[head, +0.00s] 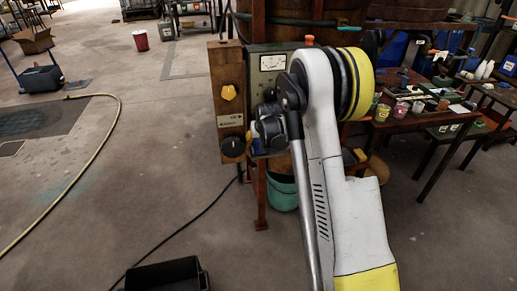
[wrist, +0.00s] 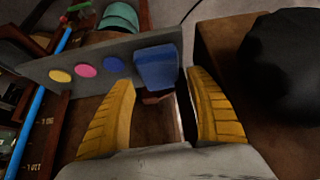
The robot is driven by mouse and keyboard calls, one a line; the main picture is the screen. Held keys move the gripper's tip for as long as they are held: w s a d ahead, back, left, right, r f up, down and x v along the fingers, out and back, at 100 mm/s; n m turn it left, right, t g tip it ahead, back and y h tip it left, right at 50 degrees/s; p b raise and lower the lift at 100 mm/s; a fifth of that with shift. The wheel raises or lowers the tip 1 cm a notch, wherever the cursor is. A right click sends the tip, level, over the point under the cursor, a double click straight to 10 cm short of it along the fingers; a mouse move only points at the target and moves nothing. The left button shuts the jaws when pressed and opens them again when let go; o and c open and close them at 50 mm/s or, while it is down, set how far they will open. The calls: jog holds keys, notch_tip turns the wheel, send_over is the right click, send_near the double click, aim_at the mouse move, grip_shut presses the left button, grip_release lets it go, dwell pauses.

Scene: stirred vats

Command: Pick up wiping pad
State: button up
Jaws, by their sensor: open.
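My gripper (wrist: 160,78) is open, with its two yellow ribbed fingers apart in the wrist view. A blue block-like piece (wrist: 156,66), which may be the wiping pad, shows beyond and between the fingertips at the edge of a grey panel (wrist: 52,70). I cannot tell whether the fingers touch it. A brown and pale surface shows below it between the fingers. In the head view a small bit of blue (head: 257,147) shows beside the wrist. My arm hides most of the gripper there.
A wooden box (head: 227,100) with a yellow knob and a black knob (head: 233,148) stands left of the wrist. The black knob looms close right of the fingers (wrist: 285,52). A green bucket (head: 282,191) is below. A cluttered table (head: 415,110) stands right. The left floor is mostly open.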

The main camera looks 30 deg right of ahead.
aim_at(259, 143)
jog(key=x, duration=0.3)
jog(key=shift+b, duration=0.35)
jog(key=c, duration=0.7)
jog(key=shift+r, duration=0.15)
jog(key=shift+r+p, duration=0.25)
jog(key=shift+p, duration=0.1)
jog(key=s+a+p, duration=0.1)
jog(key=s, duration=0.4)
jog(key=s+a+p, duration=0.1)
jog(key=s+a, duration=0.1)
jog(key=s, duration=0.4)
jog(key=s+a+p, duration=0.2)
jog(key=s, duration=0.4)
jog(key=shift+s+r, duration=0.2)
jog(key=shift+r, duration=0.15)
